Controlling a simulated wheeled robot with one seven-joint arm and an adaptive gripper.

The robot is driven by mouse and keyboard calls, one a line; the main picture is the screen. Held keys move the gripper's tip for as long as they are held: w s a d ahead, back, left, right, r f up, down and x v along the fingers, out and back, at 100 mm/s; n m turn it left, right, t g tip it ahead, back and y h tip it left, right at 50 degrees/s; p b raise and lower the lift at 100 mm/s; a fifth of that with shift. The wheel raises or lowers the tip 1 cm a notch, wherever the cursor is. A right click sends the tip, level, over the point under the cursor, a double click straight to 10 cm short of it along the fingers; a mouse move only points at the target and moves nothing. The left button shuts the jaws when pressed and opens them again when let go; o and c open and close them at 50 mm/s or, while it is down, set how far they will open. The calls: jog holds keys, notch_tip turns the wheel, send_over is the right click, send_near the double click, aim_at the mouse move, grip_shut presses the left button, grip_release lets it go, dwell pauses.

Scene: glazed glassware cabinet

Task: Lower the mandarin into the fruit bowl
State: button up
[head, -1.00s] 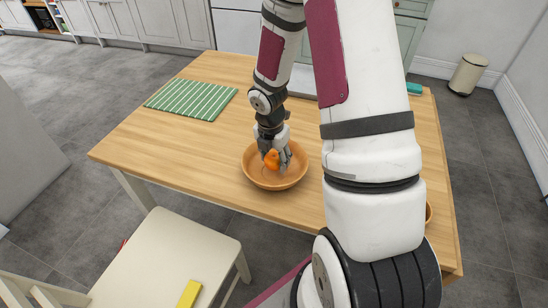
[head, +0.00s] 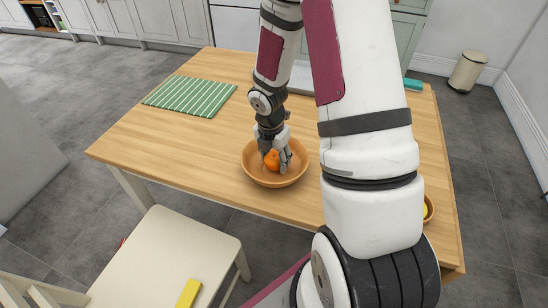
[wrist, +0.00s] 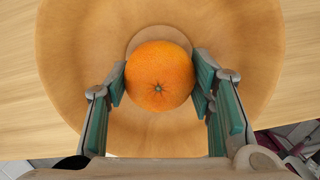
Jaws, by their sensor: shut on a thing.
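The orange mandarin (head: 272,160) is between the fingers of my gripper (head: 275,165), inside the rim of the round wooden fruit bowl (head: 262,181). In the wrist view the mandarin (wrist: 159,77) sits between the teal finger pads of my gripper (wrist: 161,84), which is shut on it. The bowl (wrist: 75,60) spreads around it, with part of its round bottom visible behind the fruit. I cannot tell whether the mandarin touches the bowl's bottom.
The bowl stands on a wooden table (head: 150,140). A green striped mat (head: 190,96) lies at the table's far left. A cream chair (head: 165,258) with a yellow object (head: 188,293) on its seat stands in front. Another small bowl (head: 429,209) is partly hidden behind my arm at right.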

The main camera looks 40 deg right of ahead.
jog(key=shift+f+b, duration=0.7)
jog(key=shift+f, duration=0.25)
dwell(0.5)
jog(key=o, duration=1.3)
jog(key=shift+c, duration=0.2)
